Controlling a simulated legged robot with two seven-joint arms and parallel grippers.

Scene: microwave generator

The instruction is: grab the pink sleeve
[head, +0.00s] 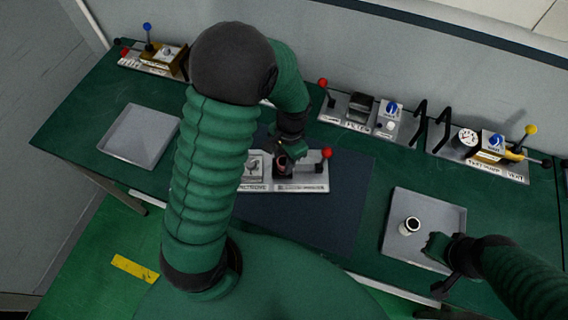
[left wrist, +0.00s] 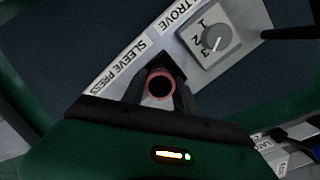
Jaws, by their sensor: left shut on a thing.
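The pink sleeve (head: 282,160) is a short ring-shaped piece at the sleeve press (head: 308,184), in the middle of the bench. In the left wrist view the sleeve (left wrist: 160,85) shows its pink rim and dark bore, upright between the fingers. My left gripper (head: 286,156) is shut on it from above; the wrist view also shows this gripper (left wrist: 161,95). I cannot tell whether the sleeve's bottom still touches the press. My right gripper (head: 436,250) is low over the right tray, beside a pale sleeve with a dark bore (head: 410,225); its jaw state is unclear.
The right tray (head: 441,212) holds the pale sleeve. An empty grey tray (head: 142,136) lies at left. A red-knobbed lever (head: 326,154) stands right beside my left gripper. Panels with levers and dials (head: 359,112) line the back by the wall.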

